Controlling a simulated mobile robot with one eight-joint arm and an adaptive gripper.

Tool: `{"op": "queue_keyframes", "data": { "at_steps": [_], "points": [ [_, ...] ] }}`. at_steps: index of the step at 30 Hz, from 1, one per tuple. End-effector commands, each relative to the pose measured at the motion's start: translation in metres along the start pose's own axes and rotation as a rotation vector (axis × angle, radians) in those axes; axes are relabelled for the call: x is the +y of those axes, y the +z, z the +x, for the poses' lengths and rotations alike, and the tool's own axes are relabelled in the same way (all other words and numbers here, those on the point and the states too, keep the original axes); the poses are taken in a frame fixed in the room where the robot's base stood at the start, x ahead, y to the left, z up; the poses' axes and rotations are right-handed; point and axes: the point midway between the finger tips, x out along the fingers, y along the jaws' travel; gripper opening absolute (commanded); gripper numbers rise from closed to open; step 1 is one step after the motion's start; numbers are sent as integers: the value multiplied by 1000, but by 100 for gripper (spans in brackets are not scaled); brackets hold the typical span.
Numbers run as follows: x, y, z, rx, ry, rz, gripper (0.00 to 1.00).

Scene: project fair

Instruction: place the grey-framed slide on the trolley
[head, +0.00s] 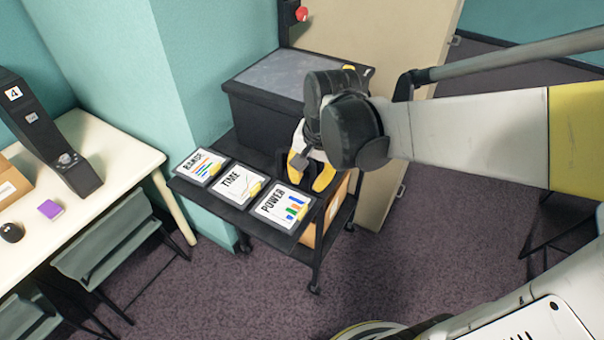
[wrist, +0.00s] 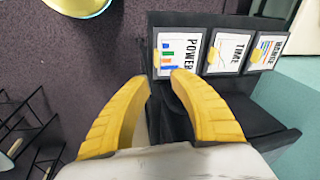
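Three flat framed slides lie in a row on the dark trolley (head: 222,207). They are a left one with coloured lines (head: 200,166), the TIME slide (head: 240,184) and the POWER slide (head: 282,206). All their frames look grey to dark grey, so I cannot tell which one the task names. The wrist view shows the POWER slide (wrist: 181,48), the TIME slide (wrist: 230,50) and the third slide (wrist: 265,50). My gripper (head: 311,174) has its yellow fingers apart and nothing between them. It is over the trolley's right end, beside the POWER slide. Its fingers also show in the wrist view (wrist: 162,82).
A dark lidded box (head: 268,105) stands behind the slides. A cardboard box (head: 325,215) sits lower in the trolley. A cream table (head: 105,150) with a black device (head: 50,140) and chairs is at left. A beige panel (head: 400,50) stands behind; carpet is clear in front.

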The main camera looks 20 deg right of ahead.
Motion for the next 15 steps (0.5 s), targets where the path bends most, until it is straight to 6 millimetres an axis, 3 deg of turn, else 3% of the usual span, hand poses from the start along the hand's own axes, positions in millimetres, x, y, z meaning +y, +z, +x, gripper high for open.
{"op": "queue_keyframes", "data": {
  "at_steps": [6, 15],
  "points": [
    [12, 40, -49, 198, -80, -386, 27],
    [24, 67, -71, 387, -107, -713, 27]
  ]
}}
